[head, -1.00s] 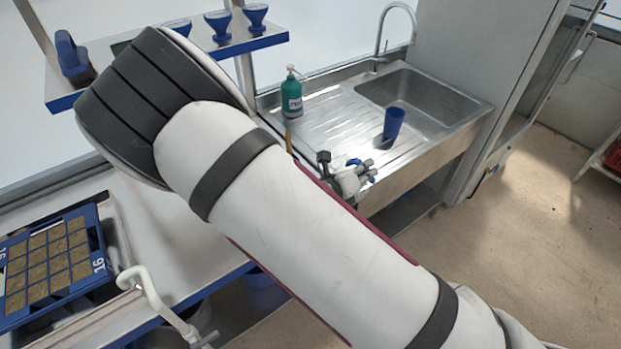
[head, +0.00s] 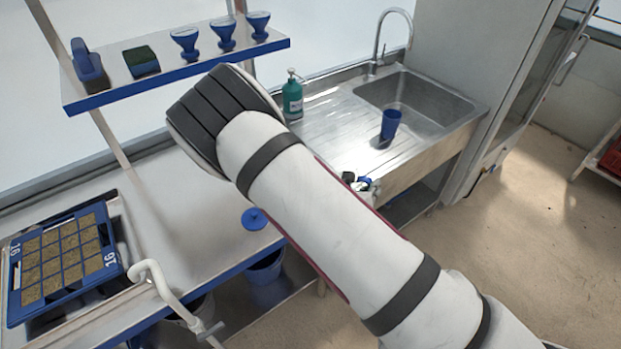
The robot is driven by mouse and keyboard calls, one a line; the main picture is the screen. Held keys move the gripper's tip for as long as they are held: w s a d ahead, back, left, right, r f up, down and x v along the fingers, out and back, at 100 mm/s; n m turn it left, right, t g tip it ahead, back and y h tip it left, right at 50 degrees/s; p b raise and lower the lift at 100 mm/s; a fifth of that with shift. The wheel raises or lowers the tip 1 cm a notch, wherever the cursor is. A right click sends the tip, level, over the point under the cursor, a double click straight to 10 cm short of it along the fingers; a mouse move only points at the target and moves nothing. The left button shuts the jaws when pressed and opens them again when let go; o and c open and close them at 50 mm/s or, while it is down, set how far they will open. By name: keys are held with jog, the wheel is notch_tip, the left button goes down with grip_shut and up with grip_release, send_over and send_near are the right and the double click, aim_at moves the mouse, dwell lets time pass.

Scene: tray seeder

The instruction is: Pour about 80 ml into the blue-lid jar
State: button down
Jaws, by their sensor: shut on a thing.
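My gripper (head: 360,182) shows only in part past the edge of my arm, in front of the sink's drainboard. It is shut on a mostly hidden thing; small blue and white patches show there, but I cannot tell what it is. A round blue lid (head: 255,218) is on the bench near its front edge, left of my arm. I cannot tell whether a jar is under it. A blue cup (head: 391,123) stands upright on the drainboard beside the basin, apart from my gripper.
A steel sink (head: 440,100) with a tap and a green pump bottle (head: 292,100) is at the back. A blue-edged shelf (head: 175,76) holds several blue items. A blue seed tray (head: 118,268) lies on the bench (head: 180,215) at left. A blue bucket (head: 265,270) is below.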

jog(key=shift+s+d+f+m+t+y+p, duration=0.1)
jog(key=shift+s+d+f+m+y+p, duration=0.25)
jog(key=shift+d+f+m, duration=0.3)
jog(key=shift+s+d+f+m+t+y+p, duration=0.1)
jog(key=shift+s+d+f+m+y+p, duration=0.25)
jog(key=shift+d+f+m, duration=0.35)
jog(key=shift+s+d+f+m+t+y+p, duration=0.1)
jog(key=shift+s+d+f+m+y+p, duration=0.1)
jog(key=shift+d+f+m+y+p, duration=0.4)
